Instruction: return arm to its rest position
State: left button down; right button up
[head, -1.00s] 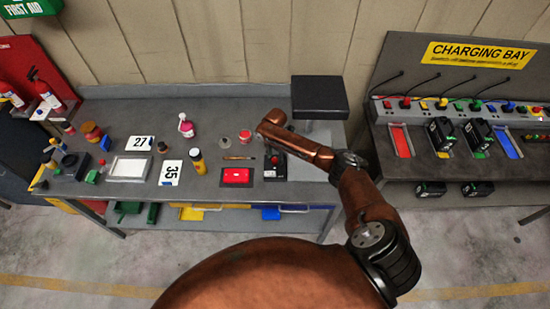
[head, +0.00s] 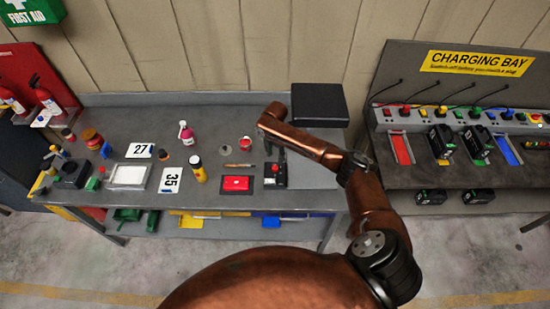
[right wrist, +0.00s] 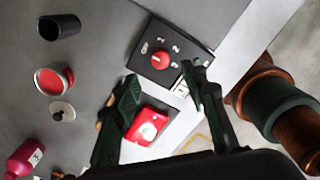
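My right arm (head: 325,152) reaches from the lower right over the grey workbench. Its gripper points down above a black switch box with a red knob (head: 275,172); the forearm partly hides the gripper in the head view. In the right wrist view, the gripper (right wrist: 162,75) has its two dark fingers apart with nothing held between them. The switch box (right wrist: 168,52) lies below and just beyond the fingertips, and I cannot tell the exact gap. A red panel (right wrist: 148,125) shows between the fingers. My left gripper is not in view.
The bench also holds a yellow bottle (head: 199,170), a pink bottle (head: 187,135), number cards (head: 171,181) and a white-centred tray (head: 129,176). A black raised block (head: 320,103) stands behind my forearm. The charging bay (head: 468,110) stands at right.

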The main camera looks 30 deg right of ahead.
dwell(0.3)
jog(key=s+a+f, duration=0.2)
jog(key=s+a, duration=0.1)
jog(key=s+a+f+m, duration=0.1)
jog(key=s+a+f, duration=0.2)
jog(key=s+a+f+m+y, duration=0.1)
jog(key=s+a+f, duration=0.2)
jog(key=shift+s, duration=0.2)
jog(key=s+a+f+m+t, duration=0.15)
jog(key=s+a+m, duration=0.3)
jog(key=s, duration=0.45)
jog(key=s+d+r+m+t+h, duration=0.1)
jog(key=s+d+r+m, duration=0.35)
jog(key=s+m, duration=0.35)
jog(key=s+d+r+m+t+h, duration=0.1)
jog(key=s+d+r+m, duration=0.4)
jog(key=s, duration=0.6)
notch_tip(320, 180, down, 40)
jog(key=s+g+b, duration=0.1)
jog(key=b, duration=0.9)
jog(key=s+f+b, duration=0.4)
jog(key=s+f, duration=0.6)
jog(key=f, duration=0.3)
jog(key=s+f+g+b, duration=0.1)
jog(key=s+f+b, duration=0.3)
jog(key=s+f, duration=0.6)
notch_tip(320, 180, down, 4)
jog(key=shift+s+a+y, duration=0.15)
jog(key=shift+a+y, duration=0.05)
jog(key=shift+y, duration=0.2)
